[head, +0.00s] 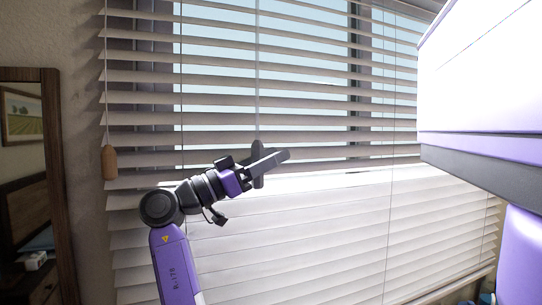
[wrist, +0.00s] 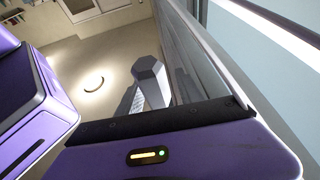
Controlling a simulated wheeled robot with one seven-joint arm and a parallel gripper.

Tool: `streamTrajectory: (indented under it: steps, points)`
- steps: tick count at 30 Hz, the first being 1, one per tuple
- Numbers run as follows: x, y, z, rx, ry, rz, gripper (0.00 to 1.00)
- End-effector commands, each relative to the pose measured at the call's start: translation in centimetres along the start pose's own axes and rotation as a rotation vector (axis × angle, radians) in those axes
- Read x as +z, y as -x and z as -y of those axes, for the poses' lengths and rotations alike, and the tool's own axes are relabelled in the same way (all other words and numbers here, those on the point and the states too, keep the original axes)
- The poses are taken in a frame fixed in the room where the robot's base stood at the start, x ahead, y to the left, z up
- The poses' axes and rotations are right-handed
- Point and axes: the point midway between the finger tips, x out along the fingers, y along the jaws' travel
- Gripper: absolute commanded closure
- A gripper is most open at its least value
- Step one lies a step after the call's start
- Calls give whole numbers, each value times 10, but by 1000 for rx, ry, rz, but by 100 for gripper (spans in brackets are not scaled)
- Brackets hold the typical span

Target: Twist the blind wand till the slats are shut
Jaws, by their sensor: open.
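The blind (head: 330,100) fills most of the head view. Its upper slats stand open, with pale blue glass showing through the gaps; the lower ones show white with no clear gaps. The thin wand (head: 257,70) hangs upright in front of the slats, and its lower end meets my gripper's outline. My gripper (head: 270,157) is open at the wand's lower end, pointing up and right. In the wrist view a grey six-sided rod (wrist: 150,75), which looks like the wand, stands beside a long grey finger. I cannot tell whether it touches the fingers.
A cord with a wooden tassel (head: 110,162) hangs at the blind's left edge. A wood-framed mirror (head: 55,150) stands at far left. A large white and purple body part of mine blocks the right side.

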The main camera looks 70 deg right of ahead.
Motion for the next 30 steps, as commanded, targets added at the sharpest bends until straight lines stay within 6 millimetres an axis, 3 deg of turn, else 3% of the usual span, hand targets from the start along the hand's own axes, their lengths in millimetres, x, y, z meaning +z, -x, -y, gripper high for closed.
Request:
streamTrajectory:
  steps: [5, 11, 12, 23, 30]
  points:
    - [0, 0, 0, 0, 0, 0, 59]
    - [0, 0, 0, 0, 0, 0, 98]
    - [0, 0, 0, 0, 0, 0, 100]
    - [2, 1, 1, -38, -19, 1, 100]
    - [3, 2, 4, -168, -76, 0, 100]
